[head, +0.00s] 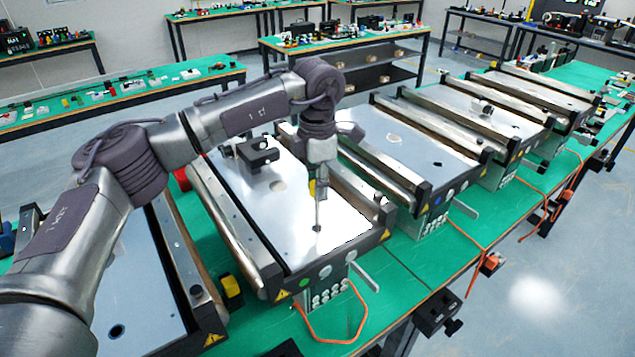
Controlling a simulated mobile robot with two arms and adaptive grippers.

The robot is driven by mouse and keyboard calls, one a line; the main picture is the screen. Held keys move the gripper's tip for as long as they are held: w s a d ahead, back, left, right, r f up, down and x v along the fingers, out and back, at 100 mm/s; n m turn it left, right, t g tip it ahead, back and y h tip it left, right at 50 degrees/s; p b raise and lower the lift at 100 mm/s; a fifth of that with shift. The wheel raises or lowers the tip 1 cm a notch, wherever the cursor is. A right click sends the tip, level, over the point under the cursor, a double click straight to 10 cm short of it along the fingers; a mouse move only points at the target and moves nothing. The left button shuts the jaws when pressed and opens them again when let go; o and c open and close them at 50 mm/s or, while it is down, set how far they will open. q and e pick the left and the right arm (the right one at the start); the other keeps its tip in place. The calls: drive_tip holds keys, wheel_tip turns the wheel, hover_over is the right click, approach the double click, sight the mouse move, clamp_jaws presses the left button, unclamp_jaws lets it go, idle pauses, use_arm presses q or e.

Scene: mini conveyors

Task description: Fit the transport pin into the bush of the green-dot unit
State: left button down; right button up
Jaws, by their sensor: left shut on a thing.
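The green-dot unit is the mini conveyor in the middle (262,212), with a green dot (304,283) on its front panel. My left gripper (319,184) comes down over its bright plate and is shut on the transport pin (319,212), a thin grey upright rod. The pin's lower end is at the dark bush (317,229) near the plate's front edge. I cannot tell whether the tip is inside the bush or just above it. My right gripper is not in view.
Another unit (140,290) stands at left, partly behind my left arm. A black block (258,153) sits at the green-dot unit's back. Orange cables (340,340) hang in front.

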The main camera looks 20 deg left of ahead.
use_arm(q)
drive_tip(key=shift+f+b, duration=2)
drive_tip(key=shift+f, duration=0.85)
drive_tip(key=c, duration=0.7)
unclamp_jaws()
drive_tip(key=shift+c, duration=0.2)
drive_tip(key=o, duration=0.5)
drive_tip(key=shift+o, duration=0.2)
drive_tip(key=shift+r, duration=0.15)
drive_tip(key=shift+r+p, duration=2)
drive_tip(key=shift+r, duration=1.4)
